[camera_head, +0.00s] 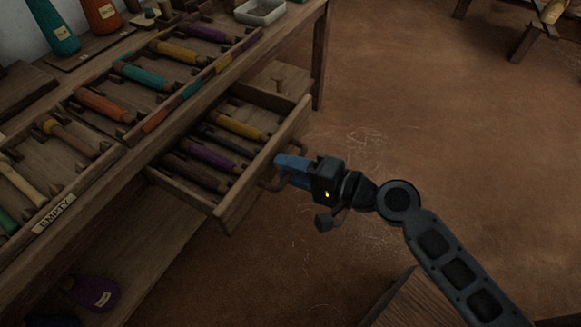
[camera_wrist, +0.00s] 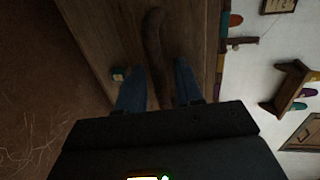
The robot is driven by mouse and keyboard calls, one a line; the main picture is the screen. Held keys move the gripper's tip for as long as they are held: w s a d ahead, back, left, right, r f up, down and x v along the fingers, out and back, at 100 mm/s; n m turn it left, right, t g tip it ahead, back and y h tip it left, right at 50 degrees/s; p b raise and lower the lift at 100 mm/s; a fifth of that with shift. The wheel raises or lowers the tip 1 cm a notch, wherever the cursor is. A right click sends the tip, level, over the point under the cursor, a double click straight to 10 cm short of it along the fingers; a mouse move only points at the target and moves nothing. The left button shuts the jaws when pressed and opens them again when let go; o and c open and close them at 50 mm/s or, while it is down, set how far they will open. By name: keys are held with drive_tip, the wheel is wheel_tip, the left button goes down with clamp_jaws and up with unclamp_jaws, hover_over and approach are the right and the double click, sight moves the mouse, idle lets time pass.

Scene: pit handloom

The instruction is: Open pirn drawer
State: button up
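The pirn drawer (camera_head: 243,193) stands pulled out from under the bench top. Several pirns lie in it, among them a yellow one (camera_head: 241,125) and a purple one (camera_head: 208,155). Its curved wooden handle (camera_head: 266,182) is on the front and also shows in the wrist view (camera_wrist: 154,40). My gripper (camera_head: 280,167) is at this handle, with its blue fingers on either side of it. The fingers partly hide the handle in the head view.
The bench top holds compartments (camera_head: 120,148) of coloured pirns, one labelled EMPTY, and a grey tray (camera_head: 259,12). A purple labelled thing (camera_head: 94,293) lies on the lower shelf. A wooden surface (camera_head: 405,303) is at bottom right. Open floor (camera_head: 430,130) lies right of the drawer.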

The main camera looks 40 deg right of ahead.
drive_tip(key=v, duration=0.7)
drive_tip(key=shift+s, duration=0.4)
drive_tip(key=shift+d, duration=0.1)
drive_tip(key=s+f+n+g+h, duration=0.2)
drive_tip(key=s+n+h, duration=0.25)
drive_tip(key=s, duration=0.65)
drive_tip(key=s+a+r+n+t, duration=0.2)
drive_tip(key=s+a+r+n, duration=0.4)
drive_tip(key=s+r+n, duration=0.3)
wheel_tip(320, 180, up, 26)
drive_tip(key=p, duration=2.5)
drive_tip(key=shift+n, duration=0.45)
